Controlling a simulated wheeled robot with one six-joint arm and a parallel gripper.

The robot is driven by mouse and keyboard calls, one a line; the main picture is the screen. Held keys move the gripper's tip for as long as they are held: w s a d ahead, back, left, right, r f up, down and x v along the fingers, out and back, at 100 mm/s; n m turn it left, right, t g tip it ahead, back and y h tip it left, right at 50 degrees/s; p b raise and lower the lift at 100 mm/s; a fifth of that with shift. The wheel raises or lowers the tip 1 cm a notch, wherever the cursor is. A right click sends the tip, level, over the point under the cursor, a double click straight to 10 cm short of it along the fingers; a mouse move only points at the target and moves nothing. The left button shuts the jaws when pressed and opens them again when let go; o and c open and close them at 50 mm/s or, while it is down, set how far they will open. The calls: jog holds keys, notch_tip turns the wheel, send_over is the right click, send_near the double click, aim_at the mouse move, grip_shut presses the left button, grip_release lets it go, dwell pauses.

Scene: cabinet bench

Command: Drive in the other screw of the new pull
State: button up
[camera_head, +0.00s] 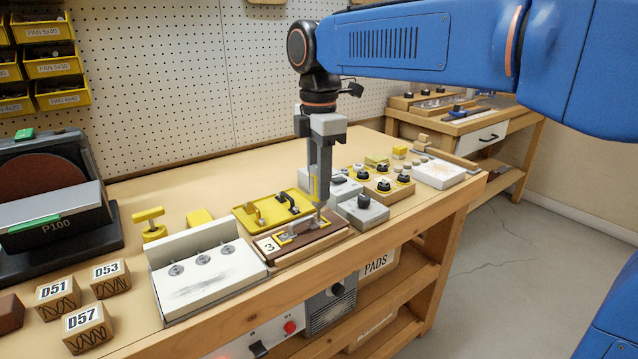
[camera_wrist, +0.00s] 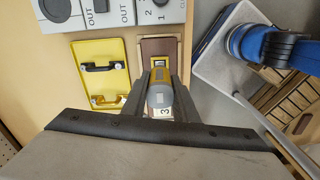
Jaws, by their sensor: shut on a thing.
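My gripper (camera_head: 319,200) is shut on a grey-and-yellow tool, apparently a driver (camera_wrist: 160,92), and points down over a brown drawer front (camera_head: 325,230). The drawer front also shows in the wrist view (camera_wrist: 159,46), with a card marked 3 (camera_head: 268,246) at its left end. The tool's lower end reaches toward metal and yellow parts on the front. The new pull and its screws are mostly hidden by the tool and fingers; I cannot tell whether the tip touches a screw.
A yellow tray (camera_head: 240,220) behind the front holds a black pull (camera_head: 287,203) and a brass-coloured pull (camera_head: 252,215). A white fixture (camera_head: 207,279) with several knobs stands left. Grey boxes (camera_head: 363,214) stand right. Blocks and a sander are further left.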

jog(key=shift+r, duration=2.7)
jog(key=shift+w, duration=0.1)
